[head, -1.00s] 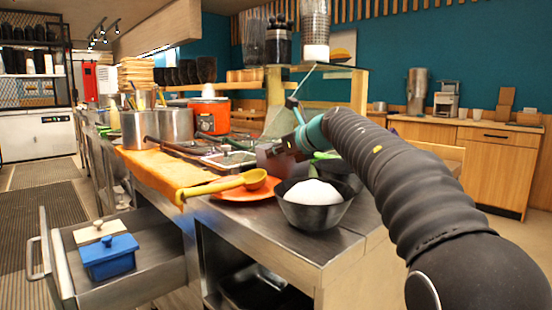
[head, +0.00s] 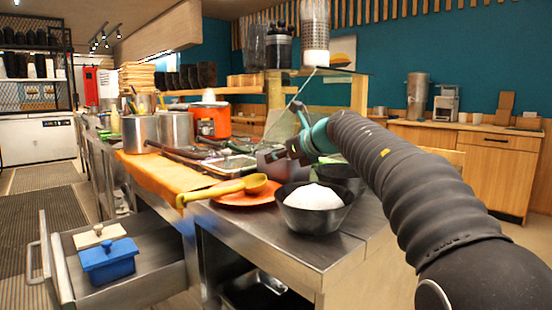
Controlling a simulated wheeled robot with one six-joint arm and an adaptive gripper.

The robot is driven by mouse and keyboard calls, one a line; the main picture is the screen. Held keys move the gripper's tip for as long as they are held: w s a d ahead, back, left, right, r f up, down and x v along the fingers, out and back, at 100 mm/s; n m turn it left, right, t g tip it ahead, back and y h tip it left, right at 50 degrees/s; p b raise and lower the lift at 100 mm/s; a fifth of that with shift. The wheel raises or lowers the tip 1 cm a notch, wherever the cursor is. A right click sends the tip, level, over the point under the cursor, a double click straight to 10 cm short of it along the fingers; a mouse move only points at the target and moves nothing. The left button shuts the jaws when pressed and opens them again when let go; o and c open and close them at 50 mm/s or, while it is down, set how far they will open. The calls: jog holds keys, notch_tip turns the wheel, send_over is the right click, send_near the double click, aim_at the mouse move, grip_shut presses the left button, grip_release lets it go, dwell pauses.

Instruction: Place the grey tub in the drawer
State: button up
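The open drawer (head: 150,287) is at the lower left, below the counter. A blue lidded tub (head: 107,262) and a cream lidded tub (head: 88,237) are in it, with bare drawer floor to their right. My gripper (head: 282,153) is over the counter, behind the black bowl, at the far end of my arm. A dull grey-mauve shape (head: 268,160) shows at its fingertips. It may be the grey tub, but it is too small and partly hidden to be sure. The finger opening is not clear.
A black bowl of white contents (head: 312,208), an orange plate (head: 250,198) and a yellow ladle (head: 225,188) are on the near counter. Metal pots (head: 176,130) and an orange cooker (head: 212,120) stand farther back. The counter corner lies between my gripper and the drawer.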

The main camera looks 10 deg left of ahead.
jog(key=v, duration=1)
jog(key=shift+s+d, duration=0.3)
